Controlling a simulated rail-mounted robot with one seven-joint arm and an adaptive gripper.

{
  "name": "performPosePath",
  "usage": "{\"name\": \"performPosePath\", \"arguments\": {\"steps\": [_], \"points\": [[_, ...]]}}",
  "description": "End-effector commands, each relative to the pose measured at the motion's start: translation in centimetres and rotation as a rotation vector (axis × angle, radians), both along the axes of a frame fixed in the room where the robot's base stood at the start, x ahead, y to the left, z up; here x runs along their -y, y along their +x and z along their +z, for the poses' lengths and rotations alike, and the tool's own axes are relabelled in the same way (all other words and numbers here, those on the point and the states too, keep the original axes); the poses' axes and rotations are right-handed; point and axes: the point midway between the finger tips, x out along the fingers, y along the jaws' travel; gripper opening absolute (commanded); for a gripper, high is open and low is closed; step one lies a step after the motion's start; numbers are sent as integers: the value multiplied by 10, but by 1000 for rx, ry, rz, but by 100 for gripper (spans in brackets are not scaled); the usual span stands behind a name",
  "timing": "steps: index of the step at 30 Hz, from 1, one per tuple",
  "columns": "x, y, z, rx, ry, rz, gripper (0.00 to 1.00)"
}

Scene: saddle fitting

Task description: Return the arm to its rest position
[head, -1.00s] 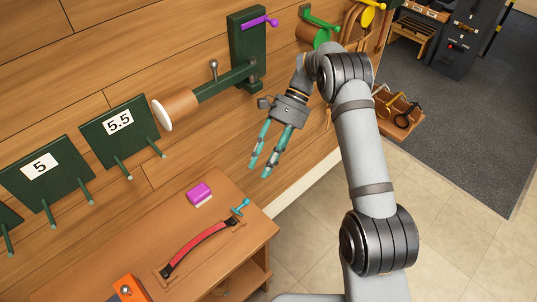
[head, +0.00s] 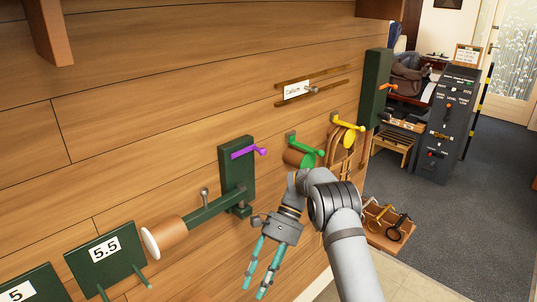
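My gripper (head: 263,267) hangs in front of the wooden wall with its two teal fingers pointing down. The fingers are spread apart with nothing visible between them. My arm (head: 345,250) reaches up from the bottom of the head view, bends at the grey elbow joint, and comes down to the gripper. The gripper is apart from the dark green bracket (head: 237,170) with the purple lever, which is above and to its left.
A brown roller with a white end (head: 150,243) juts from the wall left of my gripper. Green (head: 303,153) and yellow (head: 347,125) levers sit above my arm. A dark control cabinet (head: 447,125) stands on open grey carpet.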

Motion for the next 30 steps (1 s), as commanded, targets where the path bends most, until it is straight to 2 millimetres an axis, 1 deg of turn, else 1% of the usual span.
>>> {"name": "performPosePath", "arguments": {"steps": [5,12,18,21,30], "points": [[-11,-19,-18,-6,-1,2,34],[-32,-50,-53,-5,-2,1,34],[-44,-70,-76,-3,-2,0,34],[-47,-71,-72,30,-30,2,34],[-47,-72,-72,60,-63,-1,34]]}}
